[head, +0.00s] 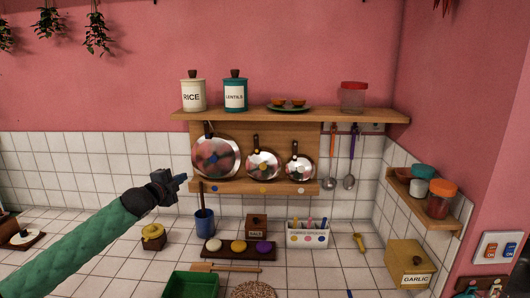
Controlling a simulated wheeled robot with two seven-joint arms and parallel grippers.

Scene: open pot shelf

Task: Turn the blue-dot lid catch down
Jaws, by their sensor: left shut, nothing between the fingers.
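A wooden rack on the back wall holds three round shiny lids or pans in a row. The large one (228,153) is at the left, above a blue dot (215,189) on the lower ledge (240,186). A dark upright piece (208,129) shows at its top edge; I cannot tell whether it is the catch or how it is turned. The medium one (263,173) and the small one (299,174) stand to its right. My left gripper (182,179) is shut and empty, just left of the ledge's left end. My right gripper is not in view.
An upper shelf (290,115) carries a rice canister (194,94), a lentils canister (235,94) and a red-lidded jar (353,97). Below stand a blue cup (204,222), a tray of coloured rounds (238,258) and a white holder (307,234). Ladles (349,182) hang right.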

